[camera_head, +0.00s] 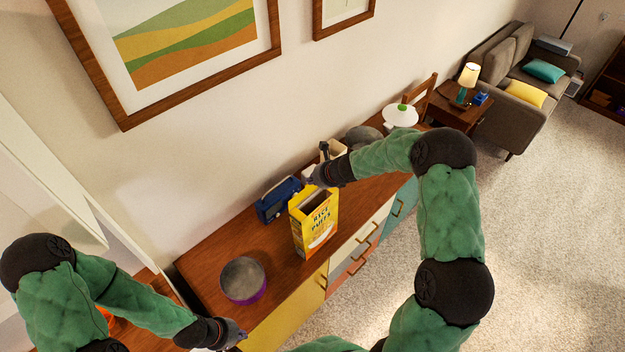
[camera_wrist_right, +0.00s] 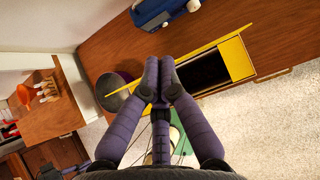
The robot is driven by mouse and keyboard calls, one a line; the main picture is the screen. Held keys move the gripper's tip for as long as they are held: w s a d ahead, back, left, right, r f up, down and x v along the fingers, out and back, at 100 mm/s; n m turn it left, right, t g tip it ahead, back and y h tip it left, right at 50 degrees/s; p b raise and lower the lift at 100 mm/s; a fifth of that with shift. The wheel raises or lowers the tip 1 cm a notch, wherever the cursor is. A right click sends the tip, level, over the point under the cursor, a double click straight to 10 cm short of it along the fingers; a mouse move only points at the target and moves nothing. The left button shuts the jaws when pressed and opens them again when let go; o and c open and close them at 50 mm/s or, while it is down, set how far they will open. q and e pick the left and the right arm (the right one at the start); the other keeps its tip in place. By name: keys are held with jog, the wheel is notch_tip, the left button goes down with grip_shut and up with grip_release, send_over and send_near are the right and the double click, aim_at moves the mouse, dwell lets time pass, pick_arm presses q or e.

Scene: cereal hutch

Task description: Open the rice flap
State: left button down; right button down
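The yellow Rice Puffs box (camera_head: 315,232) stands upright on the wooden sideboard. Its top shows a dark opening, also seen in the right wrist view, where the yellow box (camera_wrist_right: 238,57) has a flap at its right end. A thin yellow strip runs along the opening's upper side and reaches left past my fingers. My right gripper (camera_head: 310,180) is at the top of the box, toward the wall side. In the wrist view its fingers (camera_wrist_right: 159,68) are together across the strip; whether they pinch it is hidden. My left gripper (camera_head: 240,338) is low, near the sideboard's front left; its opening is unclear.
A purple bowl (camera_head: 243,280) stands left of the box. A blue radio (camera_head: 278,200) stands behind it, near the wall. A white lidded pot (camera_head: 400,116) is farther right. Bare wood (camera_head: 212,258) lies around the bowl. The sideboard's front edge is close to the box.

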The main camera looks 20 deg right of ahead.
jog(key=shift+r, duration=0.2)
dwell(0.3)
jog(key=shift+r+p, duration=0.65)
jog(key=shift+p, duration=0.15)
jog(key=shift+s, duration=0.1)
